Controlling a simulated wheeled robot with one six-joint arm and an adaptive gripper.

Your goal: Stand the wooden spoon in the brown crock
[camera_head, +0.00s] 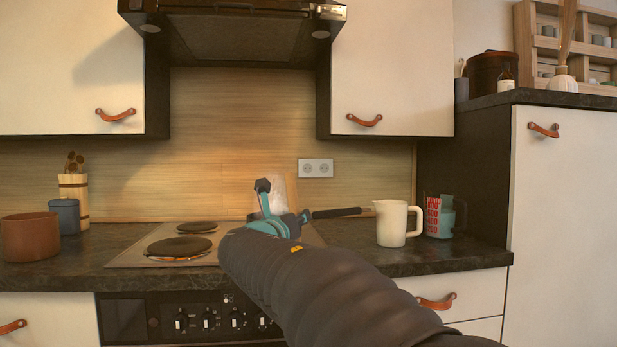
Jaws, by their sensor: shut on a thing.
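My gripper (283,210) is over the right side of the hob, seen from behind, with teal and dark grey parts. The brown crock (30,238), reddish brown and wide-mouthed, stands upright at the far left of the counter, well apart from my gripper. Its inside is not visible.
A blue-grey canister (65,216) and a slatted wooden holder with utensils (74,196) stand beside the crock. A pale object (278,194) is behind my gripper. A cream pitcher (392,224) and a red-marked cup (433,217) stand right. The range hood (240,35) hangs above.

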